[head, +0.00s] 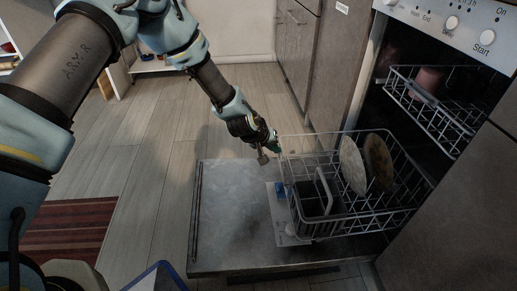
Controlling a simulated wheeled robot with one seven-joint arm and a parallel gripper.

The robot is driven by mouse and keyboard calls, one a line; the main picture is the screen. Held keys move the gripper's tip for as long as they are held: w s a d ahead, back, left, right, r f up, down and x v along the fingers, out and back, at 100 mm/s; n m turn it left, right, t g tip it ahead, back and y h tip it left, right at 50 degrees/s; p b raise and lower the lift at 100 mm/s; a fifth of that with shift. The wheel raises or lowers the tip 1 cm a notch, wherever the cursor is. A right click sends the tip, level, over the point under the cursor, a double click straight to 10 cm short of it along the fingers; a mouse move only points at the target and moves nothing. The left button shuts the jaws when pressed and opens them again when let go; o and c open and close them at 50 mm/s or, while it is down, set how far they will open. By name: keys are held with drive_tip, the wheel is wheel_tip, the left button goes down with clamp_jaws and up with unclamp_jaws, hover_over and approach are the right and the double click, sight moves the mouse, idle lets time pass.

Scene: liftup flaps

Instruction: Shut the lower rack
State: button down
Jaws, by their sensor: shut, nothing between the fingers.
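The lower rack (345,219) of the dishwasher is a wire basket. It is pulled out over the open, lowered door (229,219). A white plate (352,164), a brownish plate (378,160) and a dark cutlery basket (317,199) stand in it. My gripper (263,158) is shut with nothing in it. It is just left of the rack's outer left end, near its upper rim, above the door. Whether it touches the rack cannot be told from this view.
The upper rack (433,103) holds a reddish cup (429,78) and sits inside the dishwasher at the upper right. The control panel (462,25) is above. Wooden cabinets (301,47) stand behind. A red striped rug (70,232) lies at the left; the wooden floor between is clear.

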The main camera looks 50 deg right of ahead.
drive_tip(key=s+d+b, duration=0.2)
drive_tip(key=s+d, duration=0.4)
drive_tip(key=d, duration=0.2)
drive_tip(key=s+d+b, duration=0.2)
drive_tip(key=s+d, duration=0.5)
drive_tip(key=d, duration=0.1)
drive_tip(key=s+d+b, duration=0.3)
drive_tip(key=s+d, duration=0.4)
drive_tip(key=d, duration=0.1)
drive_tip(key=shift+s+d+f, duration=0.15)
drive_tip(key=shift+d+f, duration=0.1)
drive_tip(key=shift+d, duration=0.1)
drive_tip(key=shift+s+d+r+b, duration=0.1)
drive_tip(key=shift+s+d+b, duration=0.5)
drive_tip(key=shift+d, duration=0.1)
drive_tip(key=shift+s+d+r, duration=0.1)
drive_tip(key=shift+d+r, duration=0.1)
drive_tip(key=shift+r, duration=0.05)
drive_tip(key=shift+s, duration=0.15)
drive_tip(key=shift+r, duration=0.1)
